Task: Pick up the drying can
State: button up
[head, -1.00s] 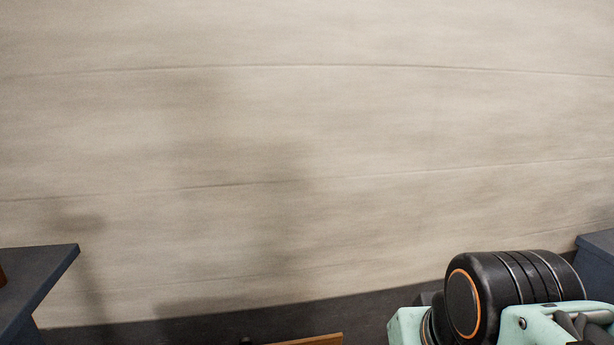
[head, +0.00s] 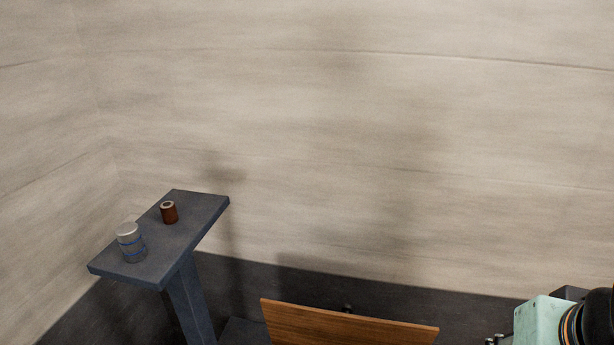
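A grey can with blue bands and a pale top (head: 131,243) stands upright near the front left of a dark raised stand; I take it to be the drying can, though no label can be read. Part of my arm shows at the lower right edge, well apart from the can. My gripper is not clearly in view.
The dark stand (head: 200,222) is a narrow slab on a post. A small brown cylinder (head: 169,212) stands on it behind the can. A wooden panel (head: 345,325) is at the bottom centre. Pale walls close off the back and left.

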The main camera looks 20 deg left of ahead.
aim_at(128, 235)
jog(key=u, duration=2.25)
jog(key=i+j+u, duration=0.1)
jog(key=u, duration=0.25)
jog(key=i+j+u, duration=0.1)
jog(key=u, duration=0.25)
jog(key=i+u, duration=0.2)
jog(key=u, duration=0.15)
jog(key=i+z, duration=0.35)
jog(key=z, duration=0.2)
